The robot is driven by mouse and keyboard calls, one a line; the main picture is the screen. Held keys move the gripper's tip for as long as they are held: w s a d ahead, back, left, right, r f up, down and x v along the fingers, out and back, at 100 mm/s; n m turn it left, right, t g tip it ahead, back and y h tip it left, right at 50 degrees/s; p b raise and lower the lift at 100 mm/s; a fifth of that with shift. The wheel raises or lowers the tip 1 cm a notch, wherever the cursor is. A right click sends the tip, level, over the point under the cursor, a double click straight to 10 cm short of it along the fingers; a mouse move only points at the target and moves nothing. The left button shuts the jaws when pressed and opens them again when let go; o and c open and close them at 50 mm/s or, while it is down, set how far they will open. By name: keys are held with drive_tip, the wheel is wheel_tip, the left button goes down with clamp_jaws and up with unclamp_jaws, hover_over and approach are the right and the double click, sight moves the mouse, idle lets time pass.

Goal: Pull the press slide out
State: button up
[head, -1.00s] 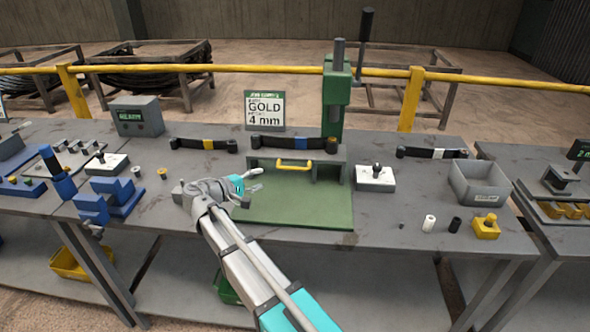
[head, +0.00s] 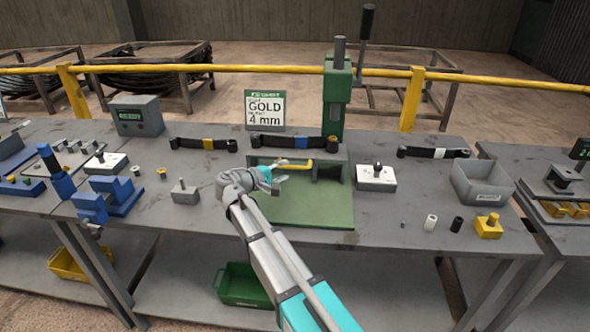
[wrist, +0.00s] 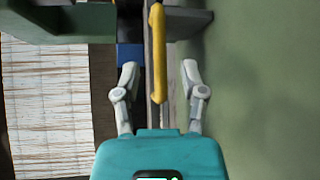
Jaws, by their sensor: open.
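The press slide is a grey block under the green press (head: 337,105), with a yellow handle (head: 310,164) on its front. A green plate (head: 325,208) lies in front of it. My gripper (head: 282,172) is at the left end of the handle in the head view, and its links cover part of it. In the wrist view the yellow handle (wrist: 158,55) runs lengthwise, its near end between the two open fingers of my gripper (wrist: 160,85). There are gaps on both sides of the handle, and I see no contact.
A grey block with a pin (head: 185,193) stands left of my gripper. A white block (head: 376,178) and a grey bin (head: 481,183) stand to the right.

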sight(291, 168)
drive_tip(key=shift+x, duration=2.35)
